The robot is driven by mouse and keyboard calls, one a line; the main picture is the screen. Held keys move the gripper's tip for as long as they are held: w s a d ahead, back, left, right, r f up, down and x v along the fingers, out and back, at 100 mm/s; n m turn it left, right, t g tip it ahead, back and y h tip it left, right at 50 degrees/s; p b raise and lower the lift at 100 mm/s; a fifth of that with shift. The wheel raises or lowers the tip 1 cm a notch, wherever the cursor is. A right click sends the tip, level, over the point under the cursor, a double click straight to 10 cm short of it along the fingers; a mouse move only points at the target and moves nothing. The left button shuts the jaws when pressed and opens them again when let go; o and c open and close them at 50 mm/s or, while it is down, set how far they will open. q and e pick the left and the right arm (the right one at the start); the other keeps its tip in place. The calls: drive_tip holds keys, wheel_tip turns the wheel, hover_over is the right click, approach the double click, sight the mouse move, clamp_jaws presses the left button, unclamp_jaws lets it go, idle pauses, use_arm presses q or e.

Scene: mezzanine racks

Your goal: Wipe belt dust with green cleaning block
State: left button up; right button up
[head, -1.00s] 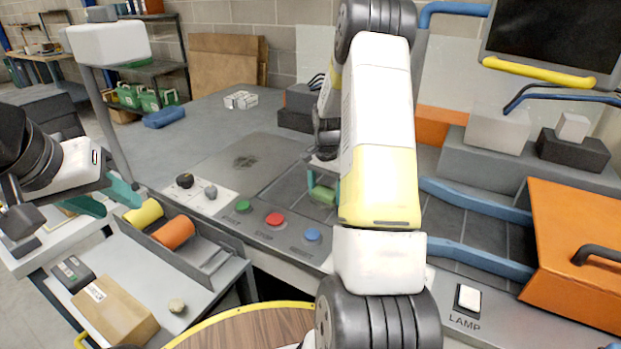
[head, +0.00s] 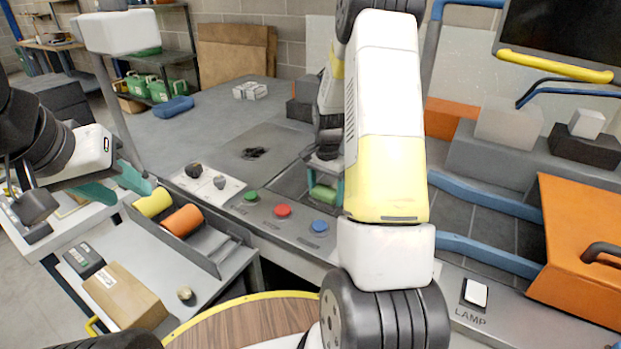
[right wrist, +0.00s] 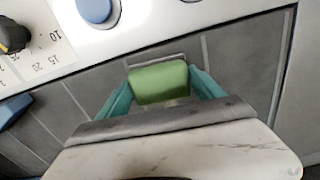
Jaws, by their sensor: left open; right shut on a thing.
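The green cleaning block (head: 323,193) is held in my right gripper (head: 326,180), over the dark grey tiled belt (head: 288,187) behind the buttons. In the right wrist view the green block (right wrist: 158,83) sits between the teal fingertips (right wrist: 160,90), over or on dark tiles (right wrist: 228,55); contact is unclear. My right arm hides the middle of the belt. A dark smudge (head: 253,153) lies on the grey panel left of the block; I cannot tell whether it is dust.
Green (head: 250,196), red (head: 282,211) and blue (head: 319,226) buttons and two dark knobs line the front edge. Blue rails (head: 487,254) and an orange cover (head: 580,240) stand at the right.

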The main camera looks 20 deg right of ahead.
drive_tip(key=shift+o, duration=0.2)
drive_tip(key=shift+w+d+f, duration=0.1)
drive_tip(key=shift+w+d, duration=1.1)
drive_tip(key=shift+d, duration=0.25)
drive_tip(key=shift+w+d+f, duration=0.1)
drive_tip(key=shift+w+d, duration=1.1)
drive_tip(key=shift+d, duration=0.25)
drive_tip(key=shift+w+d, duration=0.2)
drive_tip(key=shift+d, duration=0.05)
drive_tip(key=shift+c, duration=0.7)
drive_tip(key=shift+w+d, duration=1.8)
drive_tip(key=shift+d, duration=0.3)
drive_tip(key=shift+w+d, duration=1.8)
drive_tip(key=shift+d, duration=0.25)
drive_tip(key=shift+r, duration=0.1)
drive_tip(key=shift+r, duration=3)
drive_tip(key=shift+r, duration=0.1)
wheel_tip(320, 180, up, 3)
drive_tip(key=shift+f, duration=0.1)
